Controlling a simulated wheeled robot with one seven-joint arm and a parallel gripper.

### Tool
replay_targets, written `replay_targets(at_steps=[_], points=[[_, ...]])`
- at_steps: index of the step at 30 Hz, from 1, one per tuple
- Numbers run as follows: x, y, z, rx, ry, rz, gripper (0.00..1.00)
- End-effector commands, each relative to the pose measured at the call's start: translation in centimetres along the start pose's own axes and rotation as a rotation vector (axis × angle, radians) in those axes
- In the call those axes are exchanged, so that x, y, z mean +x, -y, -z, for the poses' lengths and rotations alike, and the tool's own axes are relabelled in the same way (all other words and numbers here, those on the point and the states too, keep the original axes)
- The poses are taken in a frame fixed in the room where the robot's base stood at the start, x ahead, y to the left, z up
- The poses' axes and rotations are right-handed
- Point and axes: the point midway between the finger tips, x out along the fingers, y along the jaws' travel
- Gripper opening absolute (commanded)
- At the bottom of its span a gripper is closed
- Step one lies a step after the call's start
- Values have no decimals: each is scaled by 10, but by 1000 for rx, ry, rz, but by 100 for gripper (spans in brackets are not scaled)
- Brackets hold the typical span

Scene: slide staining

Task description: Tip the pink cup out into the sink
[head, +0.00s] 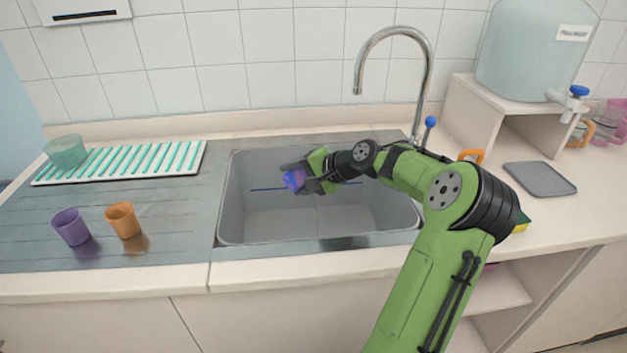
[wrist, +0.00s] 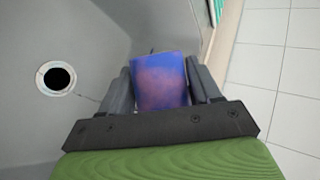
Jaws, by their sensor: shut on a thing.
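My gripper (head: 302,176) is over the sink (head: 300,221), pointing left. The sink's drain (wrist: 58,78) shows to the left of the cup in the wrist view.
A purple cup (head: 71,227) and an orange cup (head: 123,220) stand on the left drainboard. Behind them are a striped rack (head: 125,162) and a green bowl (head: 66,151). The tap (head: 428,85) arches behind the sink. A grey tray (head: 540,178) lies right.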

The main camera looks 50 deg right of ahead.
Motion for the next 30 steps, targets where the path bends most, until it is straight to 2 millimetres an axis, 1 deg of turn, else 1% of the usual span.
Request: replay_targets(at_steps=[9,13,22,30], points=[[-2,0,4,33,20,13,32],[-5,4,4,60,38,25,32],[-11,12,9,187,115,76,32],[-8,6,9,225,140,91,32]])
